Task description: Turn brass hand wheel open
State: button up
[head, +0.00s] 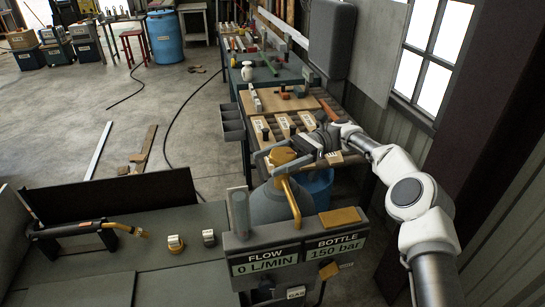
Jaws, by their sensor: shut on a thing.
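A grey gas bottle (264,207) stands behind a gauge panel in the head view. The brass hand wheel (283,156) sits at its top, partly covered by my gripper (282,159). My gripper comes in from the right and is shut on the wheel, with a finger on either side. A yellow pipe (291,201) curves down from the wheel's area to the panel. The panel's flow display (265,263) reads 0 L/MIN. Its bottle display (336,247) reads 150 bar.
A welding torch (85,230) lies on the grey bench (180,250) at left, near two small fittings (190,241). A blue bin (317,187) stands behind the bottle. Workbenches with tools (285,100) run back along the wall. Open floor lies to the left.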

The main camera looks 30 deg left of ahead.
aim_at(277, 158)
jog(key=shift+d+n+g+h, duration=0.1)
jog(key=shift+n+g+h, duration=0.2)
jog(key=shift+n+h, duration=0.25)
jog(key=o, duration=1.2)
jog(key=shift+c, duration=0.2)
jog(key=r, duration=0.4)
jog(key=shift+d+r, duration=0.3)
jog(key=shift+d, duration=0.05)
jog(key=w+d+r+p, duration=0.2)
jog(key=d+r+p, duration=0.3)
jog(key=d, duration=0.5)
jog(key=shift+d+r, duration=0.35)
jog(key=shift+r, duration=0.4)
